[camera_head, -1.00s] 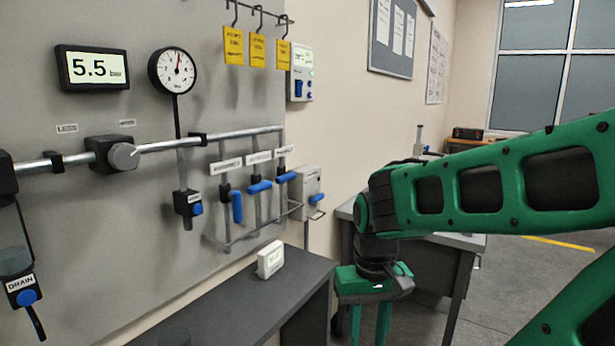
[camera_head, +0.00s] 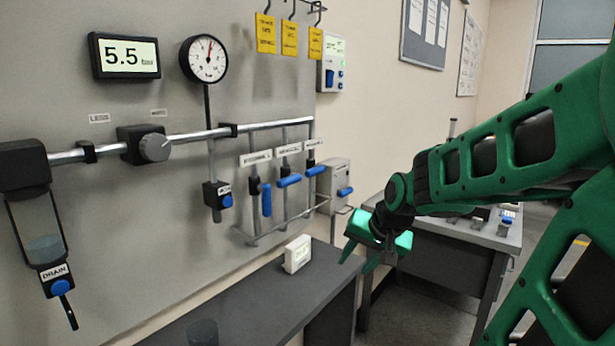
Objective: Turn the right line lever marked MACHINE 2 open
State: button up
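Three blue levers sit on vertical drop lines on the wall panel. The left lever (camera_head: 267,198) hangs vertical, along its pipe. The middle lever (camera_head: 289,180) and the right lever (camera_head: 316,170) lie across their pipes, near horizontal. Each has a white label above it; the right label (camera_head: 313,143) is too small to read. My gripper (camera_head: 361,257) is green, empty, with its two fingers apart and pointing down-left. It is right of and below the right lever, clear of it.
A grey box with a blue handle (camera_head: 345,191) is beside the right line. A dark bench (camera_head: 262,290) with a small white display (camera_head: 297,254) stands below the pipes. A grey table (camera_head: 458,240) is behind my arm. Yellow tags (camera_head: 290,38) hang above.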

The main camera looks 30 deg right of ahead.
jog(key=w+d+r+m+t, duration=0.35)
jog(key=w+r+t, duration=0.35)
jog(key=w, duration=0.5)
jog(key=m+t, duration=0.3)
jog(key=m, duration=0.1)
send_near(314, 174)
jog(key=w, duration=0.4)
jog(key=w+f, duration=0.1)
jog(key=w, duration=0.3)
jog(key=w+d, duration=0.1)
jog(key=w, duration=0.2)
jog(key=shift+w+d+f, duration=0.1)
jog(key=shift+w+f, duration=0.1)
jog(key=shift+w, duration=0.1)
grip_shut()
jog(key=shift+a, duration=0.35)
jog(key=shift+f, duration=0.1)
